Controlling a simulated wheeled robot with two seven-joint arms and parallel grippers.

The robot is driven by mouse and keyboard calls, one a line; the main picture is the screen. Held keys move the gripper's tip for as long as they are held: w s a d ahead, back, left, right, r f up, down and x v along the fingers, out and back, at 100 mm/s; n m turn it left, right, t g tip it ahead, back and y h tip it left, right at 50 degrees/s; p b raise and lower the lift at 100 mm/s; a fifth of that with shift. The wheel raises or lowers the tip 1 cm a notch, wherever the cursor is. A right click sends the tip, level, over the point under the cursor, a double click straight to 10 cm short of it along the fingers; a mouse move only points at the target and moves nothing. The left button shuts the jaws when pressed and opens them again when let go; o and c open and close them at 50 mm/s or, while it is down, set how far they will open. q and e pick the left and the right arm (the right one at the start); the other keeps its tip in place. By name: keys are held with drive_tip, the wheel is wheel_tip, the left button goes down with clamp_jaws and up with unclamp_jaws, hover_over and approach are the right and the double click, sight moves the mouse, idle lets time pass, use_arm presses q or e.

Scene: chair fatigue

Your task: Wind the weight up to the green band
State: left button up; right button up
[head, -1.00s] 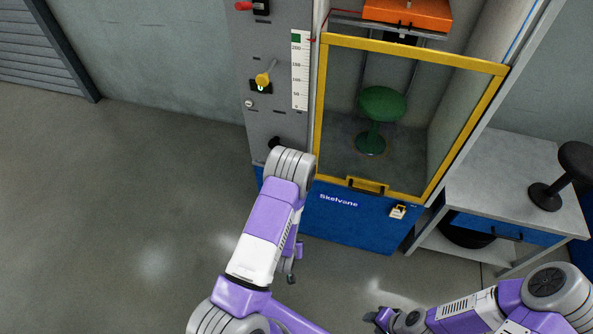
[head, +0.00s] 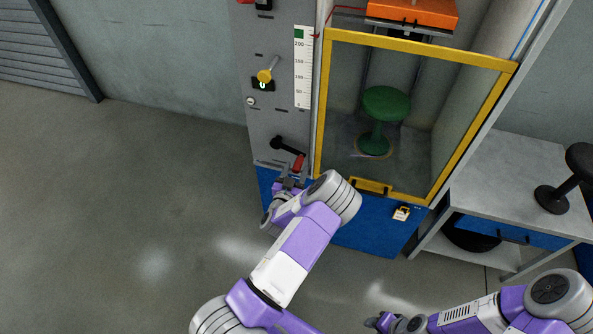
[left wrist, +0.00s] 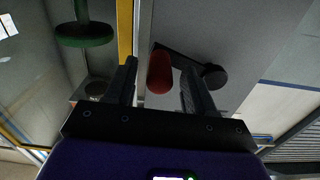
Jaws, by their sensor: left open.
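A black crank (head: 284,147) with a red handle (head: 298,163) is low on the grey panel. My left gripper (head: 291,182) is open just below the handle. In the left wrist view the red handle (left wrist: 160,73) shows between the open fingers (left wrist: 158,68), not clamped. My right gripper (head: 379,322) is low in the head view, its jaws unclear.
A green stool (head: 384,105) stands inside the cage behind the yellow frame (head: 323,110). A yellow-knobbed lever (head: 265,75) is higher on the panel. A padlock (head: 401,213) hangs on the blue base. A bench (head: 500,165) with a black stool part stands right. Floor at left is clear.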

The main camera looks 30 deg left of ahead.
use_arm(q)
drive_tip(key=shift+w+a, duration=0.15)
drive_tip(key=shift+w, duration=0.45)
clamp_jaws()
